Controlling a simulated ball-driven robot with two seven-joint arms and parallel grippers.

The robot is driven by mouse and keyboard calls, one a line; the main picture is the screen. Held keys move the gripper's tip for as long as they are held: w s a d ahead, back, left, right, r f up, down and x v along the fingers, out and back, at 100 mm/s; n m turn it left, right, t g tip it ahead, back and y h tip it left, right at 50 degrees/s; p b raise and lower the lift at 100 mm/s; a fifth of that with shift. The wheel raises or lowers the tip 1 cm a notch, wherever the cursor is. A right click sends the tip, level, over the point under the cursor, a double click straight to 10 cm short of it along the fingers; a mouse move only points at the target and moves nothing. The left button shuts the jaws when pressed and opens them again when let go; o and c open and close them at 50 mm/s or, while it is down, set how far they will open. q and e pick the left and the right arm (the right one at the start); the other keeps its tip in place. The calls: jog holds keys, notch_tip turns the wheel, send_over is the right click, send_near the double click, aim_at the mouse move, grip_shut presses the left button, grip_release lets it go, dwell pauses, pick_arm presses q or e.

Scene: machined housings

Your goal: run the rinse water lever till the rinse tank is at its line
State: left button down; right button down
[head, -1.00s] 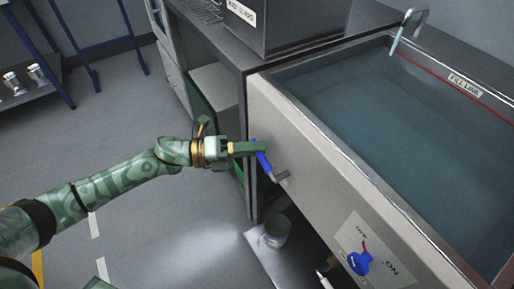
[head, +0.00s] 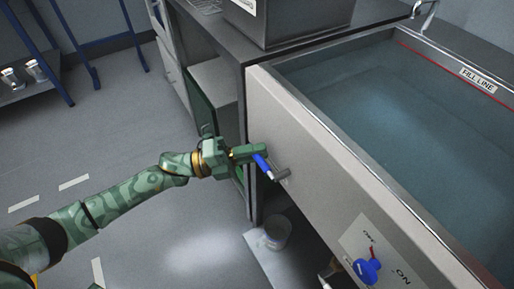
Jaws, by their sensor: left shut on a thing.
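The rinse tank (head: 318,125) is a pale metal basin with bluish water (head: 400,120) in it. A red line with a FILL LINE label (head: 478,80) runs along its far inner wall. The water surface looks close below that line. A lever with a blue handle (head: 264,166) and a grey stem sticks out from the tank's front panel. My left gripper (head: 256,154) is shut on the blue handle's upper end. A tap (head: 426,12) shows partly at the far rim; I cannot tell whether water runs from it. My right gripper is out of view.
A blue knob (head: 366,270) sits on a plate marked OFF and ON, lower on the front panel. A glass container (head: 277,232) stands under the tank. A dark steel box (head: 285,20) stands on the counter behind. Open floor lies to the left.

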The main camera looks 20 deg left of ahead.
pick_arm(q)
jog(key=shift+f, duration=0.1)
jog(key=c, duration=1.4)
grip_release()
jog(key=shift+o, duration=0.2)
jog(key=p+v, duration=0.1)
jog(key=v, duration=1.5)
jog(key=shift+a, duration=0.2)
jog(key=shift+s, duration=0.15)
